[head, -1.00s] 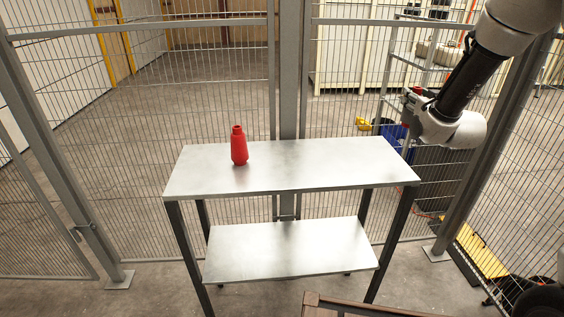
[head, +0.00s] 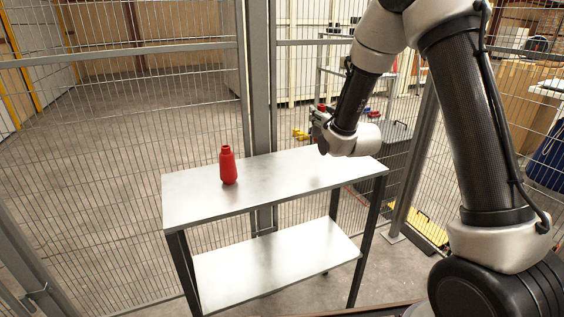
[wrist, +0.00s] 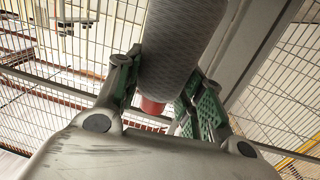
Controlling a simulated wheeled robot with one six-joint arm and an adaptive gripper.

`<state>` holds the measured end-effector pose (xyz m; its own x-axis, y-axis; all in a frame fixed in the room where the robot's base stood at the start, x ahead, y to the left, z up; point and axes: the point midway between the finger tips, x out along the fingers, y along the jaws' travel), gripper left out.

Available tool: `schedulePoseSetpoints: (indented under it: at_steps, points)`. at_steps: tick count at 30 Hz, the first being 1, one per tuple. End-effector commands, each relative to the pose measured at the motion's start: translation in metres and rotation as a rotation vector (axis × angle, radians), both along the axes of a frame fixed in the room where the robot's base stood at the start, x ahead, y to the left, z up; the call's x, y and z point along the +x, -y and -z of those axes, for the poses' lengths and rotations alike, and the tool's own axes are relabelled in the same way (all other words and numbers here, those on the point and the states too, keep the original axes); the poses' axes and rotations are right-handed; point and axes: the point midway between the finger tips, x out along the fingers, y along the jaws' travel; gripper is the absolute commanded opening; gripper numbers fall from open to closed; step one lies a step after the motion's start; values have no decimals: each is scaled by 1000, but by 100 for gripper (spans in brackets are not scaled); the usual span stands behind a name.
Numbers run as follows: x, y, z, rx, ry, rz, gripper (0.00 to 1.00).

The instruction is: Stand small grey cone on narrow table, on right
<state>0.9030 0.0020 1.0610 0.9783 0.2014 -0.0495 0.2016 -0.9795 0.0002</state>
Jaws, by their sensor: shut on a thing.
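The small grey cone (wrist: 182,42) fills the upper middle of the wrist view, with a mottled grey surface. My gripper (wrist: 162,80) is shut on it, with a green-padded finger on each side. A red bit (wrist: 152,105) shows at the cone's lower end; I cannot tell what it belongs to. In the head view my gripper (head: 318,122) is above the back right part of the metal table (head: 265,187), seemingly clear of its top. The cone cannot be made out clearly in that view.
A red bottle (head: 228,167) stands upright on the left half of the table top. The right half of the top is bare. The lower shelf (head: 275,265) is empty. A mesh fence with a grey post (head: 258,80) stands close behind the table.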

Motion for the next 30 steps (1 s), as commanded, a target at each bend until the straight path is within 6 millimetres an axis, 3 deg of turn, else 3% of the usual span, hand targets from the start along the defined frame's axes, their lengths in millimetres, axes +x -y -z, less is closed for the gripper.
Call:
schedulePoseSetpoints:
  at_steps: [3,15,28,29,30]
  points:
    - [0,0,27,-1,-6,0,11]
    - [0,0,79,-1,-3,0,11]
    - [0,0,87,0,-1,0,11]
    - [0,0,87,0,-1,0,42]
    - [0,0,87,0,-1,0,49]
